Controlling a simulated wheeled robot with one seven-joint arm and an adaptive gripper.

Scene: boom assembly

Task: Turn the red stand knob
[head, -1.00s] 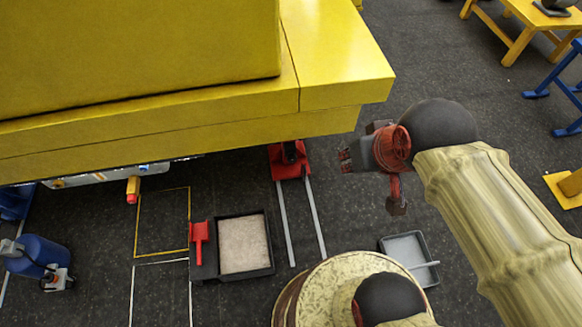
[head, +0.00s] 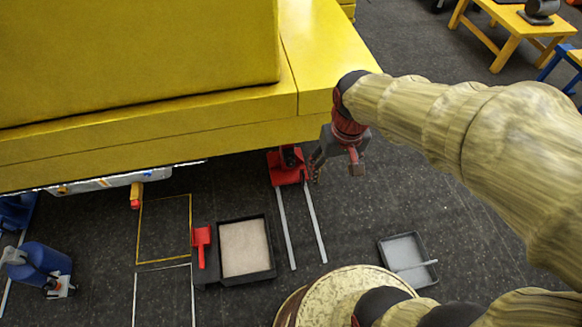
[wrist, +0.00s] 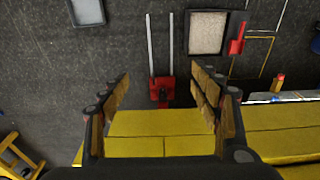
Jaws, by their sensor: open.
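A red stand (head: 285,169) sits on the floor by the edge of the yellow structure, at the end of two grey rails. A dark round part sits on top of it; I cannot tell clearly which part is the knob. My gripper (head: 314,172) is open and empty, just right of the stand in the head view, pointing down. In the wrist view the red stand (wrist: 162,90) shows between the spread fingers of my gripper (wrist: 165,85), some distance beyond them.
The large yellow structure (head: 325,60) overhangs close to my arm. Two grey rails (head: 308,220) run from the stand. A tray of sand-coloured material (head: 244,248), a red scoop (head: 201,245), a grey tray (head: 408,258) and a blue container (head: 44,261) stand on the floor.

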